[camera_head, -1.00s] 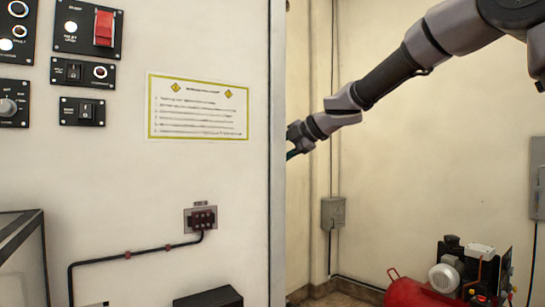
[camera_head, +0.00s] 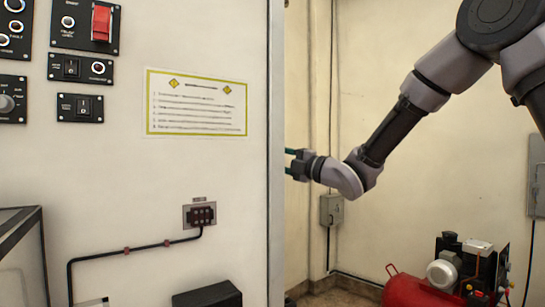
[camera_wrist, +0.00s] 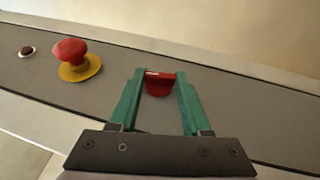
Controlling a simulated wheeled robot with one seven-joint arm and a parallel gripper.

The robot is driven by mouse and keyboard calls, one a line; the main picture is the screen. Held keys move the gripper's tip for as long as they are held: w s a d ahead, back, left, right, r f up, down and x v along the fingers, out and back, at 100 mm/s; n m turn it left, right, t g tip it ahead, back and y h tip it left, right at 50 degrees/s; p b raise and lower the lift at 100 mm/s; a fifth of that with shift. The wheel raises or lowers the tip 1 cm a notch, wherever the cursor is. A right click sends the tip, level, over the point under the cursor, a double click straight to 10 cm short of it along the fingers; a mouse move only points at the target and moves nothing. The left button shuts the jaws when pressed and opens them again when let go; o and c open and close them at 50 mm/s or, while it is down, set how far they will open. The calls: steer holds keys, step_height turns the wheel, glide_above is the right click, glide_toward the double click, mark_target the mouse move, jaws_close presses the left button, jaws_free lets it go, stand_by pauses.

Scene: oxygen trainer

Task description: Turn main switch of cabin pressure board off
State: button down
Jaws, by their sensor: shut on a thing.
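In the wrist view a red switch handle (camera_wrist: 158,87) stands out from a grey panel (camera_wrist: 220,102); I take it as the main switch. The green fingers of my gripper (camera_wrist: 160,76) lie on its left and right sides, closed on it. In the head view my gripper (camera_head: 291,161) reaches in past the right edge of the white cabinet. The cabinet edge hides its fingertips and the switch there.
A red mushroom button (camera_wrist: 70,52) on a yellow base and a small dark red button (camera_wrist: 27,51) sit left of the switch. The white cabinet (camera_head: 150,180) carries control plates. A red compressor (camera_head: 420,291) stands on the floor at right.

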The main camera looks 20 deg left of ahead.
steer(key=shift+w+a+f+n+g+y, duration=0.1)
steer(key=shift+f+n+g+y, duration=0.15)
steer(key=shift+n+y, duration=0.65)
steer(key=shift+s+a+f+n+g+y, duration=0.1)
steer(key=shift+n+g+y, duration=0.2)
steer(key=shift+n+y, duration=0.65)
steer(key=shift+w+f+n+g+y, duration=0.1)
steer(key=shift+f+n+g+y, duration=0.25)
steer(key=shift+y, duration=1)
steer(key=shift+r+n, duration=0.15)
steer(key=shift+n, duration=0.15)
steer(key=shift+c, duration=1.8)
jaws_free()
steer(key=v, duration=1)
steer(key=shift+d+f, duration=0.15)
steer(key=shift+f, duration=0.2)
